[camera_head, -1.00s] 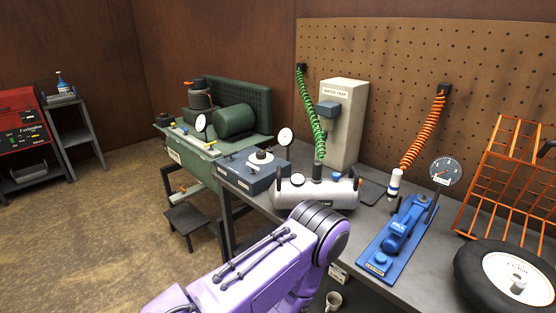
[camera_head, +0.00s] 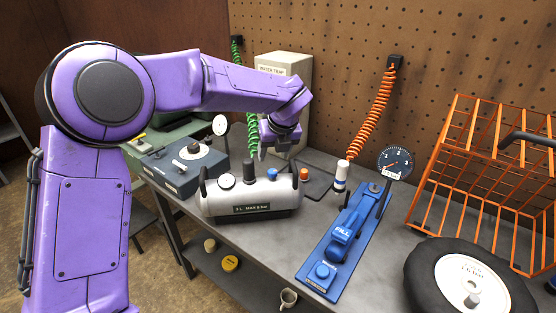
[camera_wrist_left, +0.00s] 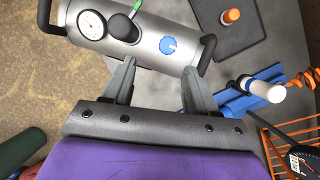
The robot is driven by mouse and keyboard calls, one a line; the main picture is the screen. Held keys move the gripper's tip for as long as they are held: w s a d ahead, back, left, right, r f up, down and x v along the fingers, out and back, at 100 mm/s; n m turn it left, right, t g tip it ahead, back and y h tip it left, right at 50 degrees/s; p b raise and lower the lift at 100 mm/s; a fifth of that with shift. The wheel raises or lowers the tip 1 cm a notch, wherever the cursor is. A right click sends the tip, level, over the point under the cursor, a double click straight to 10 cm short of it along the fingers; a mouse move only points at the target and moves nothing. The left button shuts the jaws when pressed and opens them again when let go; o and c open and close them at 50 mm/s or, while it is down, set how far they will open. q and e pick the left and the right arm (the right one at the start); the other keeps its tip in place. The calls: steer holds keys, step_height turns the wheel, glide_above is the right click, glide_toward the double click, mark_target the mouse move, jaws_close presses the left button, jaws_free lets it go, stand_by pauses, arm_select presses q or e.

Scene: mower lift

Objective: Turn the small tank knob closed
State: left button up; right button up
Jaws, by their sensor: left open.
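The small tank (camera_head: 225,200) is a silver cylinder with black end handles, lying on the bench. Its blue knob (camera_head: 272,174) is on top, right of a dark fitting (camera_head: 249,170) and a white gauge (camera_head: 227,181). My left gripper (camera_head: 276,149) is above and behind the knob in the head view. In the left wrist view the left gripper (camera_wrist_left: 160,68) is open and empty. The blue knob (camera_wrist_left: 168,45) shows just beyond the fingertips, with no visible contact. A small white mark is on the knob. My right gripper is not in view.
An orange cap (camera_wrist_left: 230,16) stands on a dark pad behind the tank. A blue pump (camera_head: 343,240), an orange coiled hose (camera_head: 374,115), an orange wire cage (camera_head: 480,175) and a wheel (camera_head: 470,280) are to the right. A blue-grey box (camera_head: 185,168) is to the left.

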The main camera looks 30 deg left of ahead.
mark_target(272, 170)
arm_select(q)
steer(key=shift+n+h, duration=0.3)
steer(key=shift+n, duration=0.1)
steer(key=x, duration=0.2)
steer(key=p+x, duration=0.1)
steer(key=x, duration=0.2)
steer(key=w+p+x, duration=0.1)
steer(key=x, duration=0.2)
steer(key=shift+w+a, duration=0.1)
steer(key=shift+a, duration=0.05)
steer(key=shift+w+f, duration=0.2)
steer(key=shift+f, duration=0.3)
steer(key=shift+s, duration=0.1)
steer(key=c, duration=1.1)
